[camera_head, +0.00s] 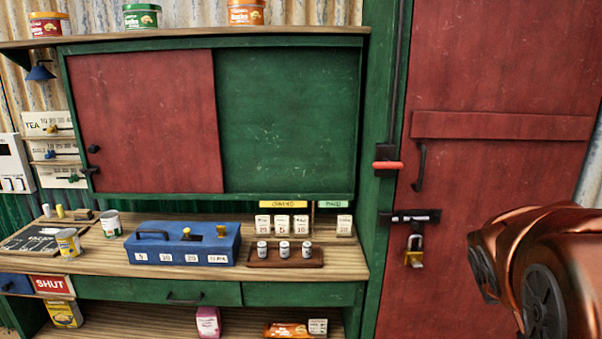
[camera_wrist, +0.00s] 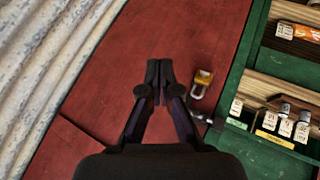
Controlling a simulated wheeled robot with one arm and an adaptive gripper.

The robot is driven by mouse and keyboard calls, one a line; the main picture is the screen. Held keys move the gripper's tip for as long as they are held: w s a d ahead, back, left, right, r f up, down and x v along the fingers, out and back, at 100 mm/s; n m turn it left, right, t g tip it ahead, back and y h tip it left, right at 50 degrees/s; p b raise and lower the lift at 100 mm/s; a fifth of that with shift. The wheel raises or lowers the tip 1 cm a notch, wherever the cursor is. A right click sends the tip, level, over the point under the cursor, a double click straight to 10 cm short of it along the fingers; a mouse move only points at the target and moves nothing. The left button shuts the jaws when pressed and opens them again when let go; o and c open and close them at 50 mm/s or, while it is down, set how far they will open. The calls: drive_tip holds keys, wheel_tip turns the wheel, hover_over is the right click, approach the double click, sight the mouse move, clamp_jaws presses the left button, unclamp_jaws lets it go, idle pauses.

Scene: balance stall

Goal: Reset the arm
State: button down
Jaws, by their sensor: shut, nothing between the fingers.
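My gripper (camera_wrist: 158,72) shows in the wrist view with its two black fingers together and nothing between them. It points at the red door, apart from anything I can make out. In the head view my copper-coloured arm is at the lower right, in front of the red door (camera_head: 480,80); the gripper itself is not seen there. A brass padlock (camera_head: 414,256) hangs from the door's bolt (camera_head: 410,217). The padlock also shows right of the fingers in the wrist view (camera_wrist: 203,82).
Left of the door is a wooden counter (camera_head: 330,268) bearing a blue box (camera_head: 180,246), cans, and a brown tray (camera_head: 258,263) with three small cylinders. Above is a green cabinet with a red sliding panel (camera_head: 145,120). A red-handled lever (camera_head: 388,165) sits beside the door.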

drive_tip(key=s+a+f+g+y, duration=0.3)
drive_tip(key=s+a+f, duration=0.2)
drive_tip(key=s+a, duration=0.6)
drive_tip(key=s+a+f+n+g+y, duration=0.1)
drive_tip(key=s+a+f+g+y, duration=0.2)
drive_tip(key=s+a, duration=0.7)
wheel_tip(320, 180, down, 2)
drive_tip(key=shift+s+a+f+g, duration=0.2)
drive_tip(key=shift+s+a+g, duration=0.2)
drive_tip(key=shift+s+g, duration=0.25)
drive_tip(key=c, duration=1.9)
unclamp_jaws()
drive_tip(key=shift+w, duration=0.1)
